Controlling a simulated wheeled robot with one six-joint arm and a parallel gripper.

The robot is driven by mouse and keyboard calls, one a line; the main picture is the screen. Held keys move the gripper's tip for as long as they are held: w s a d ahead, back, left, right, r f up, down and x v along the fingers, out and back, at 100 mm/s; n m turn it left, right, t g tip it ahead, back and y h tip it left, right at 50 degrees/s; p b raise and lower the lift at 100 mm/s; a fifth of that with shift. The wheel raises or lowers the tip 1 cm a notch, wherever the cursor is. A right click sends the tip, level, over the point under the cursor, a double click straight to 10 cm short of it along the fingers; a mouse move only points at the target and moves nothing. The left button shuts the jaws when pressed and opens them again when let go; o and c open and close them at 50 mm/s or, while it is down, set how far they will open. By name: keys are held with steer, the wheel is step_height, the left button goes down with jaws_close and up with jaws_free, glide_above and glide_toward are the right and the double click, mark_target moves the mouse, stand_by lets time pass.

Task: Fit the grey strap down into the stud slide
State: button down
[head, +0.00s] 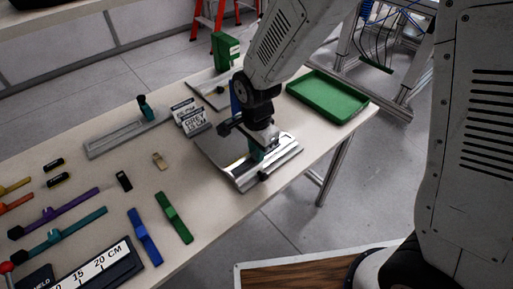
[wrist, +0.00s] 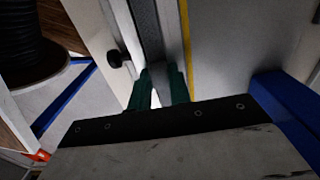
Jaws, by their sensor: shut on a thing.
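My gripper (head: 257,152) points down over a shiny metal plate (head: 215,155) with a raised rail (head: 285,157) along its front edge. In the wrist view its two dark green fingers (wrist: 161,90) are shut on a narrow grey piece (wrist: 161,82), apparently the grey strap. A long channel-like grey strip (wrist: 148,28) runs away beyond the fingertips, with a dark knob (wrist: 118,58) to its left. I cannot tell whether the held strap sits inside the rail, as the fingers hide the contact. I cannot tell for sure which part is the stud slide.
A grey rail base (head: 120,137) with a teal-topped post stands left of the plate. A green tray (head: 328,96) is at the right. Blue (head: 145,238) and green (head: 173,218) straps lie in front; several coloured straps lie left.

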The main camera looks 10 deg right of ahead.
steer(key=shift+r, duration=0.1)
steer(key=shift+r, duration=0.2)
steer(key=shift+d, duration=0.15)
stand_by(0.7)
steer(key=shift+f, duration=0.4)
stand_by(1.0)
steer(key=shift+r, duration=0.15)
steer(key=shift+r, duration=0.25)
steer(key=c, duration=1.2)
jaws_free()
